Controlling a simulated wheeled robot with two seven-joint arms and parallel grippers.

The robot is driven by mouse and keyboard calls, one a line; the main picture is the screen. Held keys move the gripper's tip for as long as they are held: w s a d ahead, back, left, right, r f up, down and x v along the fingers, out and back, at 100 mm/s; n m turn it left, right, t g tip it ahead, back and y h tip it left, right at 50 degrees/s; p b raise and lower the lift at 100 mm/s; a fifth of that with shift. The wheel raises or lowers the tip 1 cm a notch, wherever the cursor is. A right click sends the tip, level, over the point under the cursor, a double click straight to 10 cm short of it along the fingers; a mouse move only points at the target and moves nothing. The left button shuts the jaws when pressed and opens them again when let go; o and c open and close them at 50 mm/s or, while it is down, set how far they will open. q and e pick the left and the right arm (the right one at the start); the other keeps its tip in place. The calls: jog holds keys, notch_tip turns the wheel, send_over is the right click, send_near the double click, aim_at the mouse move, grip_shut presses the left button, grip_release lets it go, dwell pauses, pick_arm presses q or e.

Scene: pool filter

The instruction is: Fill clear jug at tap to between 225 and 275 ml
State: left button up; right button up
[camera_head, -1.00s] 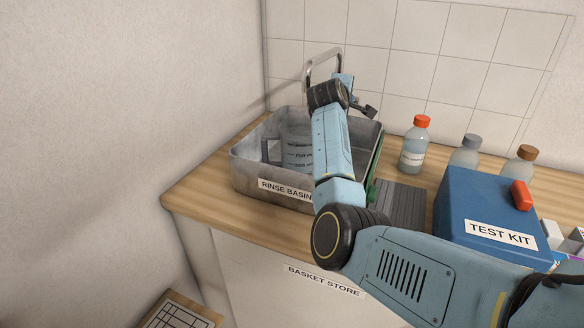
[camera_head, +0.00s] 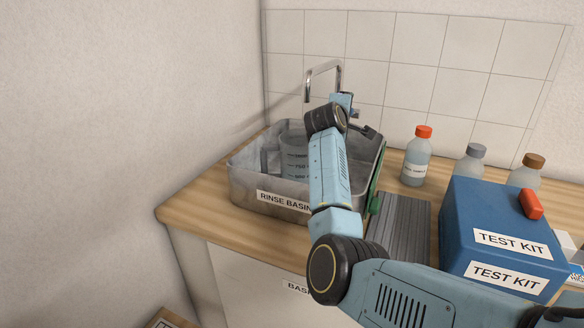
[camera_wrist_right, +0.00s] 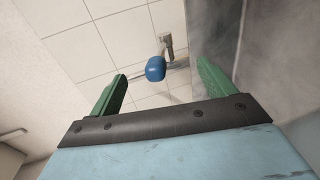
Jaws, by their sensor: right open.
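The clear jug (camera_head: 293,161) with dark volume markings stands in the grey metal rinse basin (camera_head: 270,200), partly behind my right arm. I cannot tell its water level. The tap's bent metal spout (camera_head: 308,85) rises behind the basin. In the right wrist view, a blue knob (camera_wrist_right: 155,69) on a metal stem appears between the green fingers of my right gripper (camera_wrist_right: 162,74). The fingers are apart, and I see no contact with the knob. My left gripper is not in view.
A blue test kit box (camera_head: 490,215) with a red item (camera_head: 530,204) stands on the right. Several capped bottles, one red-capped (camera_head: 416,160), stand behind it. A ridged grey mat (camera_head: 400,225) lies beside the basin. Tiled wall (camera_head: 410,60) closes off the back.

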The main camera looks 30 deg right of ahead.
jog(key=shift+r, duration=0.1)
pick_arm(q)
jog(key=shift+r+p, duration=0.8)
jog(key=shift+p, duration=0.05)
pick_arm(e)
jog(key=v, duration=0.7)
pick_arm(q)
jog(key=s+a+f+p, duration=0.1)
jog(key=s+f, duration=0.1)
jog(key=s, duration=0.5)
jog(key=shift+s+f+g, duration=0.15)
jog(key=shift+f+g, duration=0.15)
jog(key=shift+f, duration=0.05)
pick_arm(e)
notch_tip(320, 180, up, 10)
